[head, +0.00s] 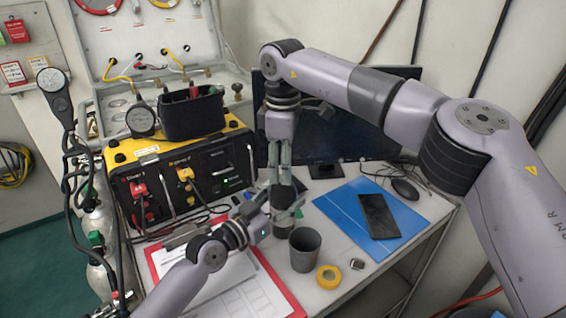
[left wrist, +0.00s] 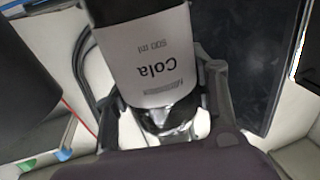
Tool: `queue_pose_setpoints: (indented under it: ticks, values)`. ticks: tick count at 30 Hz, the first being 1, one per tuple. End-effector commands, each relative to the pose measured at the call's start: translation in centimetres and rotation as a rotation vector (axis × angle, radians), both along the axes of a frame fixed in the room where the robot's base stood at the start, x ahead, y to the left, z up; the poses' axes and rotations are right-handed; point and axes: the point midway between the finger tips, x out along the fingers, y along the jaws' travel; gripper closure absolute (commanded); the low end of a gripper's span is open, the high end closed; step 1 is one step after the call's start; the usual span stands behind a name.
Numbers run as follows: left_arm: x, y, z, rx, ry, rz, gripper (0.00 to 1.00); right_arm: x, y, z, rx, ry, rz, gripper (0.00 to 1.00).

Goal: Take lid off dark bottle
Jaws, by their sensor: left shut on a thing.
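The dark bottle (head: 287,190) stands upright on the table in front of the monitor, partly hidden by my grippers. In the left wrist view the bottle (left wrist: 152,60) has a white "Cola 500 ml" label, seen upside down. My left gripper (head: 284,208) comes in from the lower left and is shut on the bottle, with a finger on each side; it also shows in the left wrist view (left wrist: 165,105). My right gripper (head: 280,160) points straight down at the bottle's top. The lid is hidden there, so its hold on the lid cannot be made out.
A grey cup (head: 305,250) stands close to the right of my left gripper. Yellow tape (head: 329,277) lies beside it. A blue mat (head: 345,207) with a dark phone (head: 379,215) is at right. A red-edged clipboard (head: 290,300) lies in front. The yellow-black air panel (head: 215,165) is at left.

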Motion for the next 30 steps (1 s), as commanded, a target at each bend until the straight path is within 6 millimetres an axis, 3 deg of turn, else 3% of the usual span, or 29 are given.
queue_pose_setpoints:
  ticks: [17, 22, 26, 30]
  values:
    - [0.01, 0.01, 0.01, 0.001, -0.001, 0.000, 1.00, 0.01, 0.00, 0.04, 0.000, 0.000, 0.000, 1.00]
    - [0.01, 0.01, 0.01, 0.001, -0.001, 0.000, 1.00, 0.00, 0.00, 0.04, 0.000, 0.000, 0.009, 1.00]
    - [0.01, 0.01, 0.01, 0.001, -0.001, 0.000, 1.00, 0.01, 0.01, 0.04, 0.000, 0.000, 0.126, 1.00]
    - [0.01, 0.01, 0.02, 0.001, -0.001, 0.000, 1.00, -0.01, 0.00, 0.05, 0.000, 0.001, 0.402, 1.00]
